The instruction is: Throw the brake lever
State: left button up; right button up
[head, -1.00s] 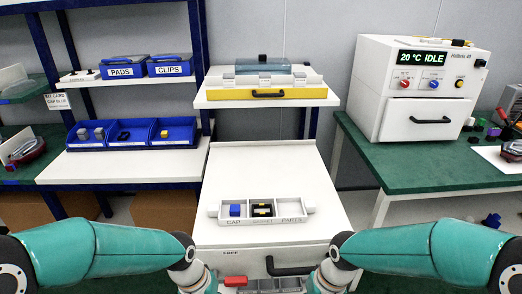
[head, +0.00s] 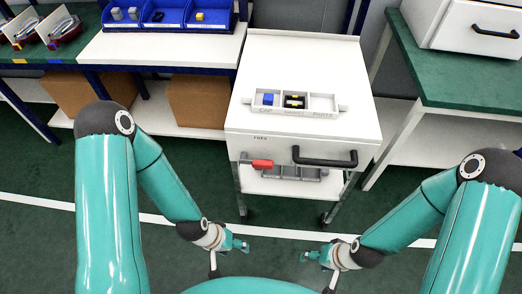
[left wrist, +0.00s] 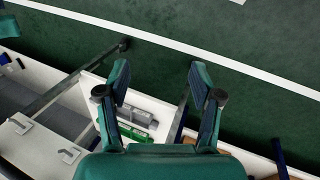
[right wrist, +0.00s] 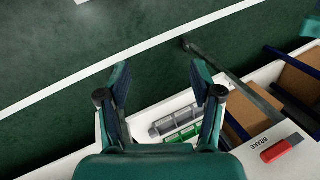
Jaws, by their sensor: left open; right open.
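The brake lever has a red handle (head: 262,163), lying roughly level on the front of the white cart (head: 300,75), left of the cart's black handle. The word FREE is printed above it. In the right wrist view the red handle (right wrist: 281,148) is at the lower right, beside the word BRAKE. My left gripper (head: 233,246) is open and empty, low in front of the cart, apart from the lever. My right gripper (head: 315,256) is open and empty to its right, also apart from the lever. Both show their spread fingers in the left wrist view (left wrist: 158,80) and the right wrist view (right wrist: 160,80).
The black cart handle (head: 324,160) sticks out right of the lever. A grey divided tray (head: 345,107) holds small parts on top. A lower shelf holds another tray (head: 290,174). Shelving stands left, a green-topped bench (head: 460,75) right. Green floor before the cart is free.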

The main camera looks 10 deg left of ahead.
aim_at(256, 163)
jog(key=z, duration=0.85)
jog(key=k, duration=0.5)
jog(key=u, duration=0.5)
